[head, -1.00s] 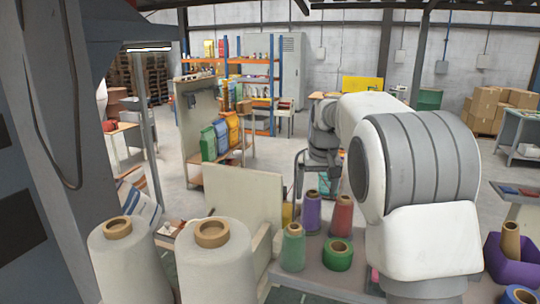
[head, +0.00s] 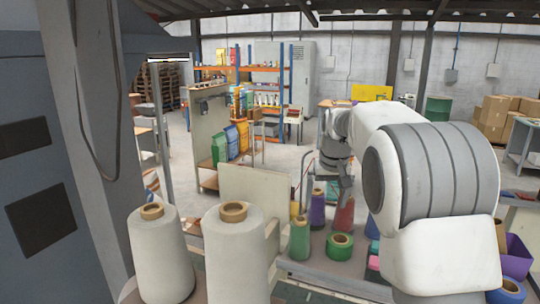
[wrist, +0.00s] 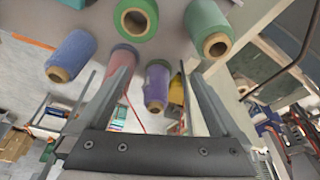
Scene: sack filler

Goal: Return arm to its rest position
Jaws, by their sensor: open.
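My arm reaches forward on the right of the head view. My gripper (wrist: 160,100) is open in the wrist view, with its two fingers apart and nothing held between them. In the head view the gripper is small and partly hidden among the thread cones. A purple cone (wrist: 157,85) shows between the fingers in the wrist view, and a red cone (wrist: 122,65) shows behind the left finger. I cannot tell how far they are from the fingers.
Two large cream cones (head: 236,250) stand at the front left. A green cone (head: 300,238) and a green spool (head: 339,246) are on the worktable. A purple bin (head: 517,258) is at the right. Open floor lies behind, before the orange and blue shelves (head: 265,85).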

